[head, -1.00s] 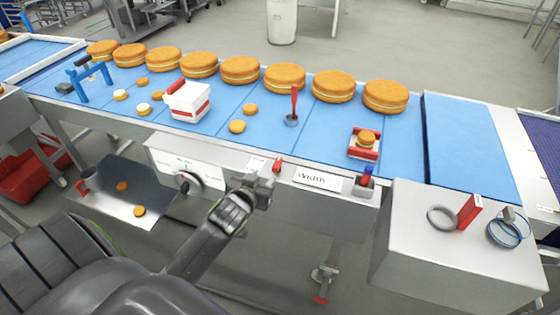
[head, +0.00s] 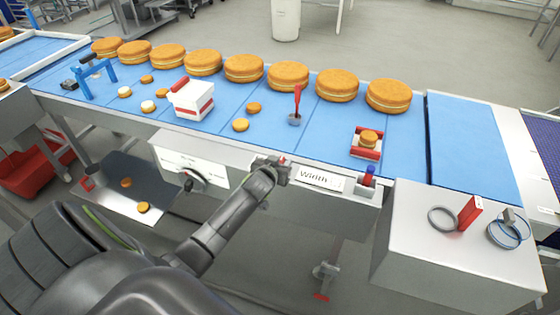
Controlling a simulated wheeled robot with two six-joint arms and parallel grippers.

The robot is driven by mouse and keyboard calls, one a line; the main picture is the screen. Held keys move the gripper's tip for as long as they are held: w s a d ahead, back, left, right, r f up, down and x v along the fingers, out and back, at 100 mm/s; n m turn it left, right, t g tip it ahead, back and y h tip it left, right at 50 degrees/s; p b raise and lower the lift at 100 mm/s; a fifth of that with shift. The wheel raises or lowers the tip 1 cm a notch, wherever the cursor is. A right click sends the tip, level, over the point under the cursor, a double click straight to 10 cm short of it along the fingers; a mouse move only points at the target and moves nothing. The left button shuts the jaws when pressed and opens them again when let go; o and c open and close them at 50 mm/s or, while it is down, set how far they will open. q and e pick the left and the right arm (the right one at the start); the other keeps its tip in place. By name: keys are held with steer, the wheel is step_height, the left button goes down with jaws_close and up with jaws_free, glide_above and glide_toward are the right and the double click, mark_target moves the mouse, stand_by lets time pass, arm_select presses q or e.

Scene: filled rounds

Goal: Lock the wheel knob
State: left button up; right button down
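A round wheel (head: 193,181) with a dark knob sits on the white, marked front panel of the conveyor, left of my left gripper. A small red knob (head: 282,159) is on the front rail just left of the "Width" label (head: 320,179). My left gripper (head: 279,170) is at this red knob and partly hides it. I cannot tell whether it touches the knob, or whether its fingers are open or shut. My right gripper is not in view.
Large filled rounds (head: 289,75) line the far side of the blue belt (head: 225,118). A white box with red trim (head: 193,103), a red-handled tool (head: 296,107) and small rounds lie nearer. A grey cabinet (head: 420,252) stands at right; a metal tray (head: 125,203) hangs at left.

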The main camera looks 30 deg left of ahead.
arm_select(q)
steer(key=shift+w+f, duration=0.1)
steer(key=shift+w, duration=0.2)
jaws_close()
